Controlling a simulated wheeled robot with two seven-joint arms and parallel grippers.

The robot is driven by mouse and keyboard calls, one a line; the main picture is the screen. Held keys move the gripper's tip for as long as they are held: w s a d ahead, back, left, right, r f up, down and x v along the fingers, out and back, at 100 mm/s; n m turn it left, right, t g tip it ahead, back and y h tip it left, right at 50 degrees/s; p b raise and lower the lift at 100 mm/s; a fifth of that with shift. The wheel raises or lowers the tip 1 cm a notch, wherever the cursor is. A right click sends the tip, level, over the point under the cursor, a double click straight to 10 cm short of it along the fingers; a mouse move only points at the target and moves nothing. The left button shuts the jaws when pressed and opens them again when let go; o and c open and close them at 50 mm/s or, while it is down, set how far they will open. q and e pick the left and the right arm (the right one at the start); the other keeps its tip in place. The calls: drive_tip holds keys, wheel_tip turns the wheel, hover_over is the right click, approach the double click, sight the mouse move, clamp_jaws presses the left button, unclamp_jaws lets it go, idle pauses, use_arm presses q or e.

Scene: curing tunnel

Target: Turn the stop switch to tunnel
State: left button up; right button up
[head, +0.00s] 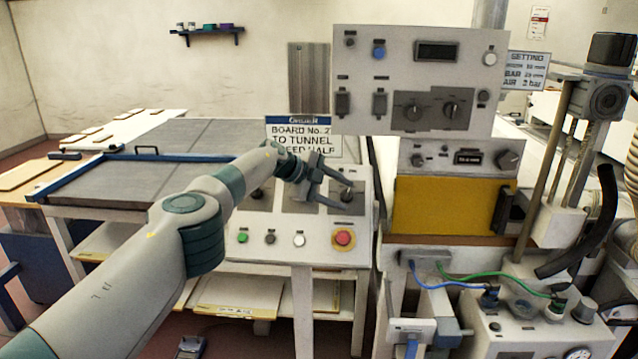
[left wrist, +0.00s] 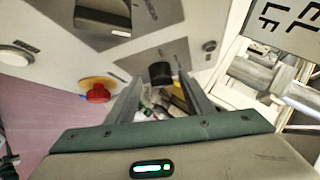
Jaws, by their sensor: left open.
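The low control board has a black rotary switch knob (head: 347,196) on a grey plate at its right. This knob appears to be the stop switch, but its label and setting cannot be read. My left gripper (head: 343,197) is open in front of it, with one finger above and one below in the head view. In the left wrist view, the knob (left wrist: 160,72) shows between the two finger ends of my left gripper (left wrist: 160,88). Contact cannot be told. My right gripper is not in view.
A red mushroom button (head: 343,238) with a yellow collar sits below the knob. Green (head: 242,237) and white (head: 299,240) buttons are to its left. A sign (head: 303,136) stands behind the board. A taller panel (head: 414,80) rises at the right.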

sight(345, 195)
use_arm(q)
drive_tip(key=shift+a+r, duration=0.1)
drive_tip(key=shift+r, duration=0.05)
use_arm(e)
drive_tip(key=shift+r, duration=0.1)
use_arm(q)
drive_tip(key=shift+p+v, duration=0.9)
drive_tip(key=shift+v, duration=0.15)
drive_tip(key=shift+s+a+r, duration=0.1)
drive_tip(key=shift+a+r, duration=0.05)
drive_tip(key=shift+s+a+r, duration=0.1)
drive_tip(key=shift+a, duration=0.2)
drive_tip(key=b+v, duration=0.3)
drive_tip(key=v, duration=1)
drive_tip(key=shift+s+a+b, duration=0.2)
drive_tip(key=shift+s+b, duration=0.15)
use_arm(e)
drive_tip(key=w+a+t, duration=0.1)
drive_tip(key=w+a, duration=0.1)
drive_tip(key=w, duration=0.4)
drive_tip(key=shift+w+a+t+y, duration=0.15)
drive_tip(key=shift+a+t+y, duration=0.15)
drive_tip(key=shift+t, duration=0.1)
use_arm(q)
drive_tip(key=shift+r, duration=0.15)
